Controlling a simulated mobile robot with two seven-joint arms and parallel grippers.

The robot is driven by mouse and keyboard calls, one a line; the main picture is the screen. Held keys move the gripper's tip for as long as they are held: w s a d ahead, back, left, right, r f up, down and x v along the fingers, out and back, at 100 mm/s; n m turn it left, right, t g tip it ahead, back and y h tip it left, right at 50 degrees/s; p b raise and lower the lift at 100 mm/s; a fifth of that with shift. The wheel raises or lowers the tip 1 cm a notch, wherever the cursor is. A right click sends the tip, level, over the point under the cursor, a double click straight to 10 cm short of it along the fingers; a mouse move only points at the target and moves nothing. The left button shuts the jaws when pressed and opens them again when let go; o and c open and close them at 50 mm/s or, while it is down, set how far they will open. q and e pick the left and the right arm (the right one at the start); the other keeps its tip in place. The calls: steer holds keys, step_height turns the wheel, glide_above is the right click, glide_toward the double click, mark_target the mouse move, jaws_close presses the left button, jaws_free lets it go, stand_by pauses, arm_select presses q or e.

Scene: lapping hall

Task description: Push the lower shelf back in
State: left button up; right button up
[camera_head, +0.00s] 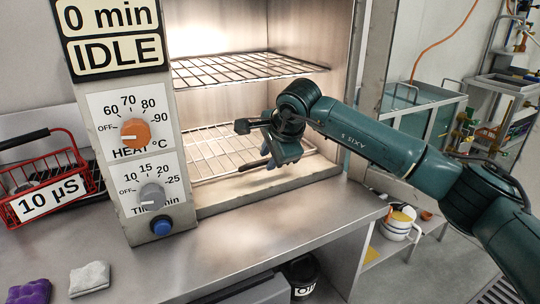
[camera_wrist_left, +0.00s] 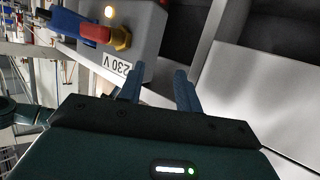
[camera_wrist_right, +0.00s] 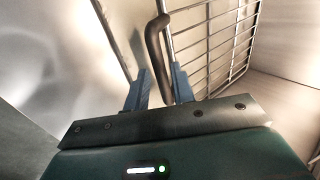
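The lower shelf (camera_head: 207,146) is a wire grid low in the lit, open metal chamber, partly hidden behind my right gripper. The upper shelf (camera_head: 235,68) is a similar wire grid above it. My right gripper (camera_head: 270,155) is inside the chamber opening, over the right part of the lower shelf. In the right wrist view its fingers (camera_wrist_right: 158,88) are apart. A dark bent bar (camera_wrist_right: 153,40) runs down between them, close to the right finger; I cannot tell if they touch. A wire grid (camera_wrist_right: 215,45) lies to the right. My left gripper (camera_wrist_left: 160,88) is open and empty.
The control panel (camera_head: 137,140) with two dials stands left of the opening. A red wire basket (camera_head: 40,205) and a pale cloth-like lump (camera_head: 89,278) are on the bench at left. The steel bench (camera_head: 260,240) in front is clear. A 230 V box (camera_wrist_left: 125,45) is near my left gripper.

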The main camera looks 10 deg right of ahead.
jaws_close()
steer(key=shift+w+a+r, duration=0.1)
steer(key=shift+w, duration=0.1)
steer(key=shift+w+a, duration=0.15)
steer(key=shift+w, duration=0.4)
arm_select(q)
steer(key=shift+w+a+r, duration=0.15)
steer(key=shift+w, duration=0.2)
arm_select(e)
steer(key=shift+o, duration=1.5)
jaws_free()
arm_select(q)
steer(key=shift+s+a+r+p, duration=0.15)
steer(key=shift+r+p, duration=0.05)
steer(key=shift+p, duration=0.15)
arm_select(e)
steer(key=v, duration=1.3)
